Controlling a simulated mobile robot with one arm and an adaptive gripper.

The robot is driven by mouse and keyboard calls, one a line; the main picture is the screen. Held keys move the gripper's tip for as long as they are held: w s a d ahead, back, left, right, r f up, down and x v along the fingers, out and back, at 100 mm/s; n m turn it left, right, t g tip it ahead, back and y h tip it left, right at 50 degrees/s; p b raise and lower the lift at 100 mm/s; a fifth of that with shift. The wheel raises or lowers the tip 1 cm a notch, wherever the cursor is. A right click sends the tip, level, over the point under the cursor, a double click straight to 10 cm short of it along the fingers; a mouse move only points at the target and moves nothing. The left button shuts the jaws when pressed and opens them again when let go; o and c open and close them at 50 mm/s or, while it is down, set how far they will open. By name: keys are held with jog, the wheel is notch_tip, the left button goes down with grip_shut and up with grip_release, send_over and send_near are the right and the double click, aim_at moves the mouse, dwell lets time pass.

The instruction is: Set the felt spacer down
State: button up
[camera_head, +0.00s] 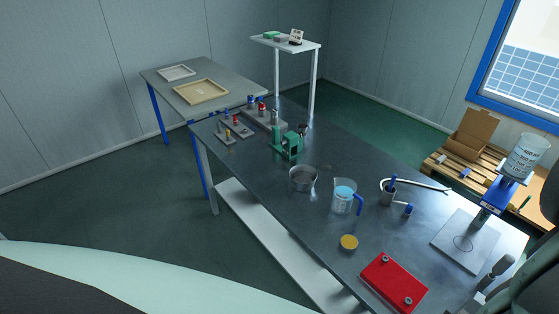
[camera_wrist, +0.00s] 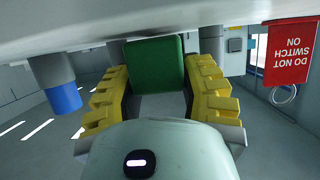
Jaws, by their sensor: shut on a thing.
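In the wrist view, my gripper (camera_wrist: 158,100) has yellow ribbed fingers on either side of a green block-like piece (camera_wrist: 156,62), which I take to be the felt spacer. The fingers are shut on it, and its far end lies close to a pale surface across the top of the picture. I cannot tell whether it touches that surface. My gripper and the held piece cannot be made out in the head view.
The dark workbench (camera_head: 262,190) carries a red block (camera_head: 393,283), a yellow disc (camera_head: 349,242), a jug (camera_head: 344,198), a metal bowl (camera_head: 302,178) and a green fixture (camera_head: 288,146). A grey table (camera_head: 160,91) holds two trays. A red sign (camera_wrist: 289,50) hangs upside down in the wrist view.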

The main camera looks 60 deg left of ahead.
jog(key=shift+f, duration=0.25)
jog(key=o, duration=0.8)
jog(key=shift+r, duration=0.1)
